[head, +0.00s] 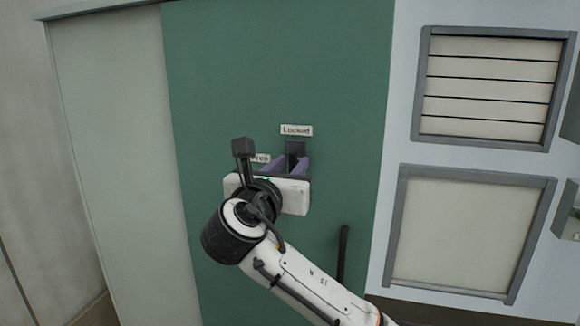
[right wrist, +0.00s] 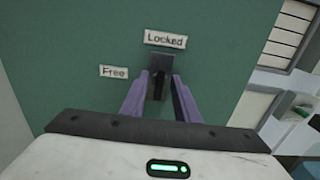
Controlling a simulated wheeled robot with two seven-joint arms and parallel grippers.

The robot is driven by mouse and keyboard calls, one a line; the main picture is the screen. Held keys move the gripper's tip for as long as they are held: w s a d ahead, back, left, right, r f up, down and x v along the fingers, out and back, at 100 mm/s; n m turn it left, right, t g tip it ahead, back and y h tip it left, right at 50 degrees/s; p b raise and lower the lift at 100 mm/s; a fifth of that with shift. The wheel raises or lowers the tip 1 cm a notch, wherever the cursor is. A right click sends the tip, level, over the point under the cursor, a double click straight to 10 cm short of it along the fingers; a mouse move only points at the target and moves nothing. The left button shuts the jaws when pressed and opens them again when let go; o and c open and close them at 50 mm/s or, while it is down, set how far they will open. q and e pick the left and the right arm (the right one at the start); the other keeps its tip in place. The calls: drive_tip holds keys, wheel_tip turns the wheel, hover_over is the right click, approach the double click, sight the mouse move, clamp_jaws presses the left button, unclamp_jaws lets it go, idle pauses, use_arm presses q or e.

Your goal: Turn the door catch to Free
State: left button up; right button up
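The door catch (head: 295,148) is a dark upright piece on the green door (head: 340,80), directly below the "Locked" label (head: 296,130). It also shows in the right wrist view (right wrist: 161,66), pointing up toward "Locked". In the right wrist view, the fingers (right wrist: 160,84) look spread, with gaps beside the catch. My left gripper is not in view.
A dark vertical door handle (head: 343,255) is below and right of the catch, close to my right arm. A louvred vent (head: 490,88) and a framed pale panel (head: 455,232) are on the wall at right. The door around the catch is flat and clear.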

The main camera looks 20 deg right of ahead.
clamp_jaws()
